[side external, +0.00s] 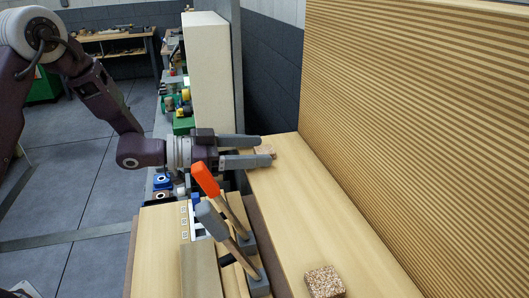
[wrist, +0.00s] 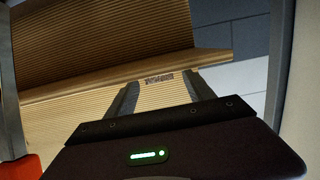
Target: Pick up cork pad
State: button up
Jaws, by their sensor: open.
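One cork pad (side external: 268,149) is a small speckled brown block on the pale wooden shelf, at my fingertips in the side view. It shows as a small dark speckled patch (wrist: 158,78) in the wrist view, in line with the gap between my fingers. My gripper (side external: 262,151) is open, pointing right, with one finger on each side of the pad's line. I cannot tell how far the pad lies between the fingers. A second cork pad (side external: 325,281) lies on the near end of the shelf, well away from my gripper.
A tall ribbed wooden panel (side external: 420,120) rises along the shelf's right side. The shelf middle (side external: 300,205) is clear.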

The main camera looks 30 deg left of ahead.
jog(key=shift+w+d, duration=0.4)
grip_shut()
